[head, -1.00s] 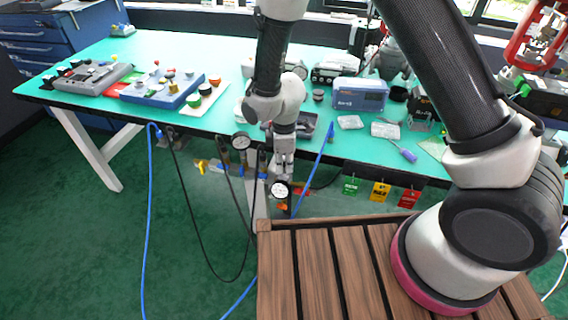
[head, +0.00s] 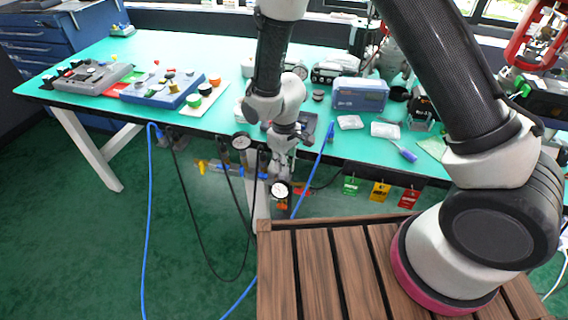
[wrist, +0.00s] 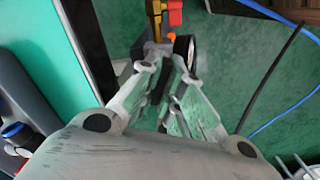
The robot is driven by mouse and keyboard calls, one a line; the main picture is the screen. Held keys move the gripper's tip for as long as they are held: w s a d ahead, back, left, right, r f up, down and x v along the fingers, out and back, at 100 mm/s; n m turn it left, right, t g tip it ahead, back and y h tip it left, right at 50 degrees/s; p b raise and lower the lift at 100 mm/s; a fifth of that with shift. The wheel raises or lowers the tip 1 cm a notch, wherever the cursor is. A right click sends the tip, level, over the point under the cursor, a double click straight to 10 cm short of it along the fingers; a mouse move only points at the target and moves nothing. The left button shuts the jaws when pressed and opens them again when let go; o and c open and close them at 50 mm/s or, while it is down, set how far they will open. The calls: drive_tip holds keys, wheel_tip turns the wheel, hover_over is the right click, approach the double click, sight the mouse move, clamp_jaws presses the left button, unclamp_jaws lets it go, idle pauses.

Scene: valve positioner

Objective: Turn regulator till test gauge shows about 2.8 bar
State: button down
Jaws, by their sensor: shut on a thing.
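My gripper (head: 279,176) points down at the front edge of the bench. It is shut on the regulator knob, which the fingers mostly hide. In the wrist view the fingers (wrist: 160,68) close around it, with a grey fitting just beyond their tips. A round white-faced gauge (head: 280,190) sits right below my gripper; it shows nearly edge-on in the wrist view (wrist: 186,48). A second white-faced gauge (head: 241,141) is to the left on the bench edge. The needles and scales are too small to read, and I cannot tell which is the test gauge.
Blue hoses (head: 326,150) and black hoses hang around the fittings. A yellow valve handle (head: 202,166) is to the left. Green, yellow and red tags (head: 380,193) hang at the right. The bench top (head: 180,48) carries trays and instruments. Green floor lies open at left.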

idle(0.4)
drive_tip(key=c, duration=1.6)
unclamp_jaws()
drive_tip(key=shift+o, duration=0.2)
drive_tip(key=shift+r, duration=0.1)
wheel_tip(320, 180, up, 12)
